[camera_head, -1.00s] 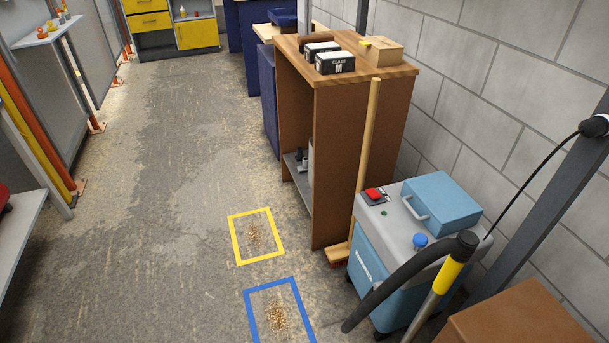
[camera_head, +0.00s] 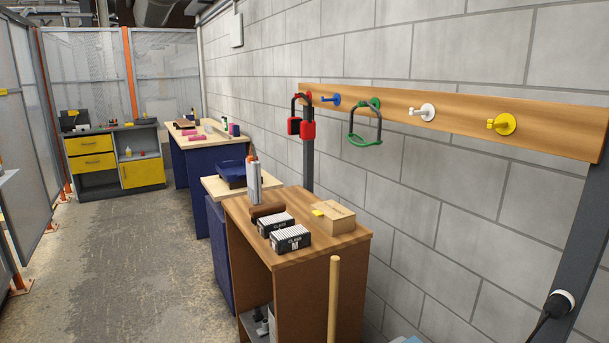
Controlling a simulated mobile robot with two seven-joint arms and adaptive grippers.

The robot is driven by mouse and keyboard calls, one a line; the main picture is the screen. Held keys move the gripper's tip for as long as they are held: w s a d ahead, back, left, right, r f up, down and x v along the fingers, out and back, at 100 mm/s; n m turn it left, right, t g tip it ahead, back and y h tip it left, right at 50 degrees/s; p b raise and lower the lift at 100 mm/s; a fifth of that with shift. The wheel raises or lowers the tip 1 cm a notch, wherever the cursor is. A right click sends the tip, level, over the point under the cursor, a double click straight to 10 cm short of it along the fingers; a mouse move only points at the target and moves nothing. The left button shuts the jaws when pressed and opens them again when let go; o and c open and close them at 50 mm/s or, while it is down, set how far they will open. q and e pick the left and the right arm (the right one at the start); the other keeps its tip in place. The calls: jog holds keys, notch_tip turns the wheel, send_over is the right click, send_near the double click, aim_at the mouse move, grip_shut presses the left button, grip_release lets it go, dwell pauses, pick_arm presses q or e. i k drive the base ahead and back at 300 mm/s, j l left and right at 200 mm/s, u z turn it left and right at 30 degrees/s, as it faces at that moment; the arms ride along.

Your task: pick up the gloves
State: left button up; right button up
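I cannot clearly make out any gloves. Two small pinkish-red items (camera_head: 196,138) lie on the far blue workbench (camera_head: 196,160), too small to tell what they are. Neither of my grippers is in view.
A wall rail (camera_head: 460,115) carries red earmuffs (camera_head: 301,126), a green-framed item (camera_head: 366,125) and coloured hooks. A broom handle (camera_head: 333,300) stands in front. Floor (camera_head: 130,250) at left is clear.

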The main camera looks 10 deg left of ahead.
aim_at(253, 167)
jog(key=i+j, duration=0.2)
jog(key=i+j+z, duration=0.15)
jog(key=j, duration=0.3)
jog(key=i+j, duration=0.2)
jog(key=i+j+z, duration=0.15)
jog(key=j, duration=0.3)
jog(key=i+j, duration=0.15)
jog(key=j, duration=0.2)
jog(key=i+j+z, duration=0.15)
jog(key=j, duration=0.2)
